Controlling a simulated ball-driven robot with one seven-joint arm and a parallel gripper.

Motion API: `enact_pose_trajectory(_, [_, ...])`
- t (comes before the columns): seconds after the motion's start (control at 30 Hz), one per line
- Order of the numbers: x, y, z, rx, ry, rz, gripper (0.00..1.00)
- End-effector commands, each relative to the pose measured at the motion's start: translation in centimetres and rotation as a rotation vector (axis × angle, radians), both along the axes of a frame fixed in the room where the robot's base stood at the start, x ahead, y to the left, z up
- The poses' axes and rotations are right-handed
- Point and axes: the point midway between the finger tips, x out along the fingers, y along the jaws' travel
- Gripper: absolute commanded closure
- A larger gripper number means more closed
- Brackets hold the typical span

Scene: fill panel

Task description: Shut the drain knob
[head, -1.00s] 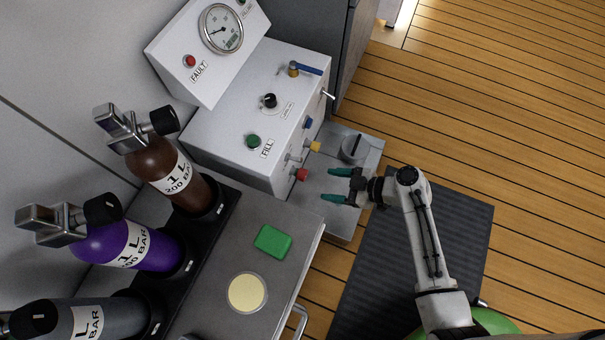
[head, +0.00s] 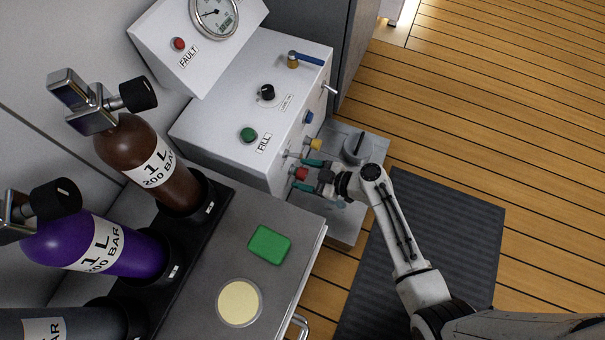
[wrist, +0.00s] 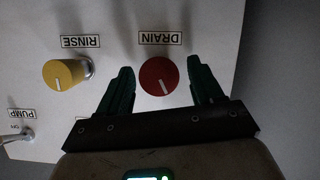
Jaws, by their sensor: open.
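The drain knob is red and round with a white pointer line; in the wrist view the drain knob (wrist: 158,77) sits on the white panel under a DRAIN label that appears upside down. In the head view the drain knob (head: 300,174) is on the low front of the white box. My gripper (head: 299,174) has teal fingers, open, on either side of the knob. In the wrist view my gripper (wrist: 162,82) has one finger left of the knob and one right, with a gap visible on each side.
A yellow RINSE knob (wrist: 67,74) is beside the drain knob, close to my left finger in the wrist view. A PUMP switch (wrist: 26,134) is at lower left. A grey counter (head: 200,300) with a green block (head: 270,244) stands nearby.

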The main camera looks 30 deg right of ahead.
Motion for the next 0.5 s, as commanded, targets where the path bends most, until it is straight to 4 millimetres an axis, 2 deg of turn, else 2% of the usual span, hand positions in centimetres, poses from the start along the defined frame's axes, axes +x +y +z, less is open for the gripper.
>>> enact_pose_trajectory(0.13, [0.71,0.49,-0.39,-0.001,0.001,0.0,0.34])
enact_pose_trajectory(0.43, [0.82,0.59,-0.39,-0.001,0.001,0.0,0.34])
enact_pose_trajectory(0.5, [0.82,0.58,-0.39,0.0,0.0,0.0,0.41])
